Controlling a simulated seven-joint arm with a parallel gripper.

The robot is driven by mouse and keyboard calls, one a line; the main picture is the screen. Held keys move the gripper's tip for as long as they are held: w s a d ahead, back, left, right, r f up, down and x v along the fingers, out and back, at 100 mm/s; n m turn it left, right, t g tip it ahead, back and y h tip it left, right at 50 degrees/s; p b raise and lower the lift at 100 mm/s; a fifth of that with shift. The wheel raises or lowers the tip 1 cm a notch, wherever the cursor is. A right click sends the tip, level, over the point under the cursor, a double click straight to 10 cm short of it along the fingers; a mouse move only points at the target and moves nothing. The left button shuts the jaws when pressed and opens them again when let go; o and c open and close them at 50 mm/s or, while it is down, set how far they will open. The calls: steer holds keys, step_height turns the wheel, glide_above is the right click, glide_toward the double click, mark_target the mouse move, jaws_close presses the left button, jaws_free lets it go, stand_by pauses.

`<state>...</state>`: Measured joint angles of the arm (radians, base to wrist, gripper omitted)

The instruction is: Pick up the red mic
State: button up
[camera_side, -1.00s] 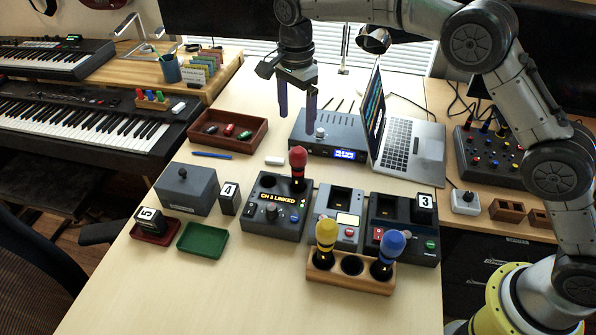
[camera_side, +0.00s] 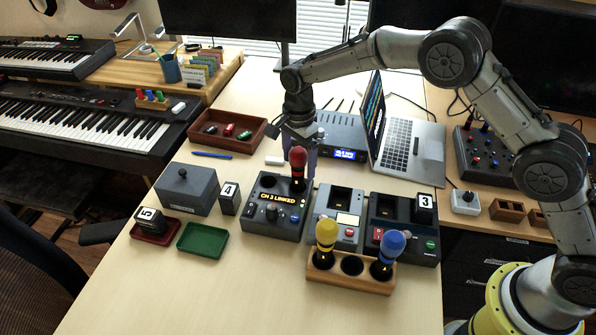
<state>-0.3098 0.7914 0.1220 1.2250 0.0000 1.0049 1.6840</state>
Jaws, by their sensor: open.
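The red mic (camera_side: 298,158) stands upright in the dark console with a lit display (camera_side: 259,217), at the console's upper right; its dark lower body shows below the red head. My gripper (camera_side: 304,165) is open and points down right at the mic, its fingers partly behind the red head in this view. I cannot tell whether the fingers touch the mic.
A wooden holder (camera_side: 350,283) with a yellow mic (camera_side: 326,235) and a blue mic (camera_side: 390,245) stands in front. A grey device (camera_side: 340,200) and another dark device (camera_side: 428,250) stand right of the console. An open laptop (camera_side: 412,150) is behind. The front table is clear.

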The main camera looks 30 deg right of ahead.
steer(key=shift+f, duration=0.3)
jaws_close()
steer(key=shift+r, duration=0.1)
